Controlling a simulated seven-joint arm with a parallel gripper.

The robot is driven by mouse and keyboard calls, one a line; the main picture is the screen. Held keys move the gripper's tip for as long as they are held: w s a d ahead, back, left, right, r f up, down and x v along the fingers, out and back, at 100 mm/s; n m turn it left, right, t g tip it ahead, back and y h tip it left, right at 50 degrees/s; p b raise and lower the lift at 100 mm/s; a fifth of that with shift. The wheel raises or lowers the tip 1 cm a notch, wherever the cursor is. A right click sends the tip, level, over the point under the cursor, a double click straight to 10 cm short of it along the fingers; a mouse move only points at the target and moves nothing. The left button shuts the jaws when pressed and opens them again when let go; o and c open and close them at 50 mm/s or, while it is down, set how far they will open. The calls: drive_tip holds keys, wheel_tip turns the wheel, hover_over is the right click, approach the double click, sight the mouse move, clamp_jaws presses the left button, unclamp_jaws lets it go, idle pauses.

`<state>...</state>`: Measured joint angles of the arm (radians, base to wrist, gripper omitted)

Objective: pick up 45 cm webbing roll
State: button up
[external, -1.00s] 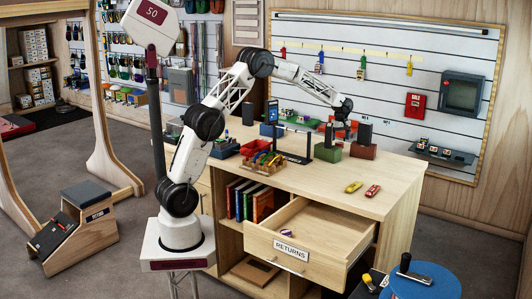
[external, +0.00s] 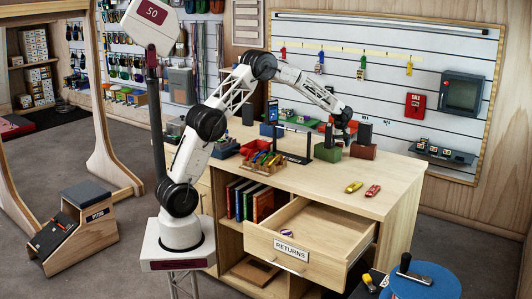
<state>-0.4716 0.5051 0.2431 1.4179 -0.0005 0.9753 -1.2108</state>
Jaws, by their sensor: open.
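My gripper (external: 340,133) points down, low over the back of the wooden counter (external: 325,187). It is open, and its fingertips are small and dark here. It is close to a green block with a dark upright piece (external: 328,151) and a brown-red block with a dark upright piece (external: 363,151). I cannot tell whether it touches anything. I cannot make out for sure which thing is the 45 cm webbing roll. Small items near the gripper are partly hidden by the arm and the blocks.
A yellow item (external: 353,187) and a red item (external: 372,191) lie on the clear right front of the counter. A wooden tray of colourful gear (external: 263,163) stands left. A blue round-topped stool (external: 424,281) stands front right.

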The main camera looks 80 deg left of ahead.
sight(340, 143)
drive_tip(key=c, duration=1)
drive_tip(key=shift+r, duration=0.1)
drive_tip(key=shift+r, duration=4.95)
